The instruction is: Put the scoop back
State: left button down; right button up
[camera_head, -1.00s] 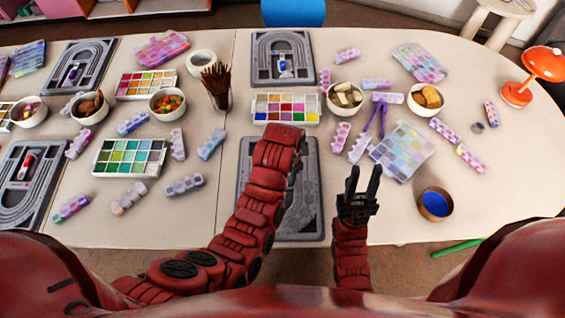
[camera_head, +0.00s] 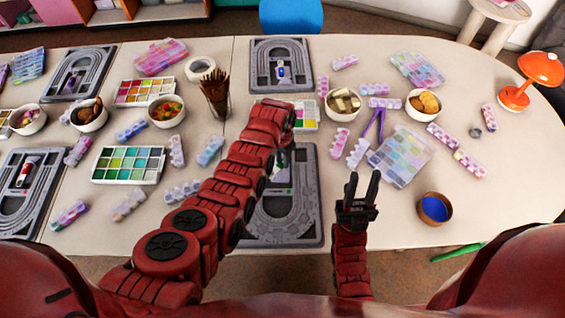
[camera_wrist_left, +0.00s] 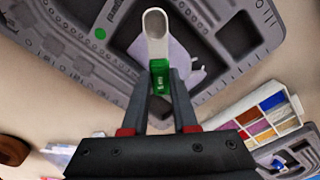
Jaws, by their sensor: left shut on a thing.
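The scoop, with a green handle (camera_wrist_left: 160,80) and a pale rounded bowl (camera_wrist_left: 155,32), shows in the left wrist view. My left gripper (camera_wrist_left: 158,88) is shut on the green handle, and the bowl points away from it. Behind the scoop is a grey bead board (camera_wrist_left: 215,72) with a pale patch; I cannot tell whether the scoop touches it. In the head view this board (camera_head: 300,228) lies at the front middle, and my left arm hides part of it and most of the left gripper. My right gripper (camera_head: 364,182) is open and empty, right of the board.
A paint-coloured bead tray (camera_head: 306,113) sits behind the board, partly covered by my arm. Another grey board (camera_head: 262,62) with a blue scoop lies at the back. A blue-filled bowl (camera_head: 434,207) stands to the right. The front right tabletop (camera_head: 398,227) is clear.

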pick_arm(q)
jog(key=shift+s+f, duration=0.1)
jog(key=shift+f, duration=1.25)
jog(key=shift+f, duration=0.1)
jog(key=c, duration=0.7)
grip_release()
